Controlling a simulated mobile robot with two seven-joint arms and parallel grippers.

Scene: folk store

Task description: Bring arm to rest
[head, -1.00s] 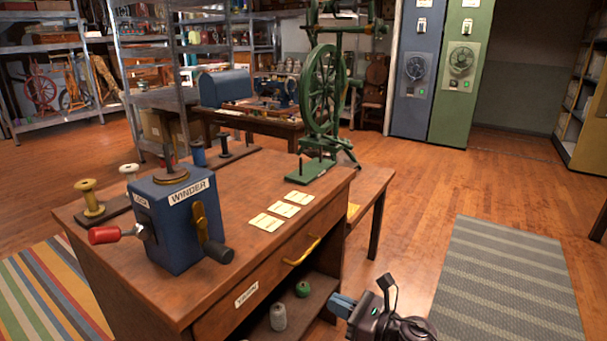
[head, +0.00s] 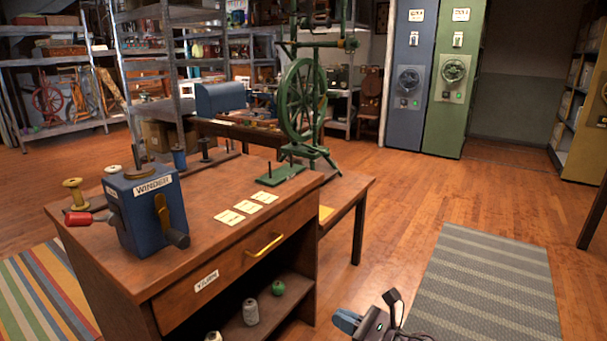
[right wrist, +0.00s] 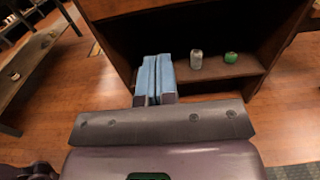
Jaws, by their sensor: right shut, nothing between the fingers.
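My right gripper (head: 348,322) is at the bottom of the head view, to the right of the wooden desk and low beside it. In the right wrist view its two blue fingers (right wrist: 157,78) lie together with nothing between them. They point toward the desk's open lower shelf (right wrist: 222,70), apart from the items on it. My left gripper is not in view.
The desk (head: 200,240) carries a blue winder (head: 148,212), several spools and paper cards (head: 245,208). Grey (head: 251,312) and green (head: 278,288) yarn items sit on its lower shelf. A green spinning wheel (head: 303,100) stands behind. Floor around the grey rug (head: 485,290) is clear.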

